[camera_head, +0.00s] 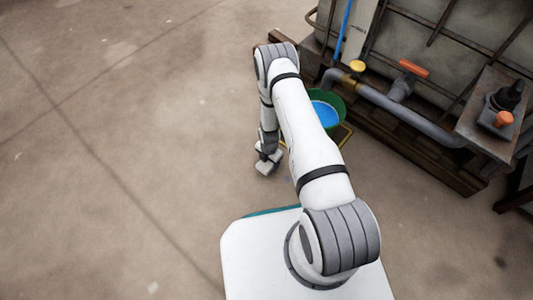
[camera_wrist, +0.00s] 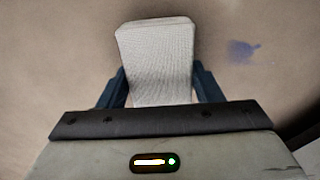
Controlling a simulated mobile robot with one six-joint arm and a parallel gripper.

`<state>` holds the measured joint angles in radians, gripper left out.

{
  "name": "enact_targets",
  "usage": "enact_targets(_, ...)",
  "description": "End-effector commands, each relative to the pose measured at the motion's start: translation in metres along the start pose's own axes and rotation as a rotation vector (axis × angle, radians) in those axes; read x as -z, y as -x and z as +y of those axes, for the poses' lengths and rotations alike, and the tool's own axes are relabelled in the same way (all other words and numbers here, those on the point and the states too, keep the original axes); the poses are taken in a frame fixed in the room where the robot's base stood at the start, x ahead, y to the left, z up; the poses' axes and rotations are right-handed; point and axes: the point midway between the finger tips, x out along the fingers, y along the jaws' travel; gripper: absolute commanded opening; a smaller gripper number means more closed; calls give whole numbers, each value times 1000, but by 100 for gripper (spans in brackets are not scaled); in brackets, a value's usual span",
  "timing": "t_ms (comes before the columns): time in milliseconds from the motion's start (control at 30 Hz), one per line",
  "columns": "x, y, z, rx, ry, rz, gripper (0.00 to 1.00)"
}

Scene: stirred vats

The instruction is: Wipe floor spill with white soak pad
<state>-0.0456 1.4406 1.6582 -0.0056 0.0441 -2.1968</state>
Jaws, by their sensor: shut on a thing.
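The white soak pad (camera_wrist: 158,62) is a pale woven block in the wrist view. My gripper (camera_wrist: 158,82) is shut on it, with one dark blue finger on each side. The pad's far end sticks out beyond the fingers over the floor. A small blue-purple spill (camera_wrist: 243,51) lies on the floor to the right of the pad, apart from it in the picture. In the head view my gripper (camera_head: 268,158) points down low over the floor, left of the green bucket.
A green bucket (camera_head: 340,99) with blue liquid stands on a yellow-edged mat (camera_head: 345,135), under a pipe with a yellow-handled valve (camera_head: 357,66). A caged tank (camera_head: 420,40) on a dark wooden base fills the upper right. The floor (camera_head: 110,150) on the left is open.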

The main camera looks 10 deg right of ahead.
Motion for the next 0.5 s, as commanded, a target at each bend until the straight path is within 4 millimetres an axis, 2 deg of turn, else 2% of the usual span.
enact_targets(33, -2, 8, -1, -1, -5, -1, 35)
enact_targets(500, -5, 50, -3, -1, -12, -1, 35)
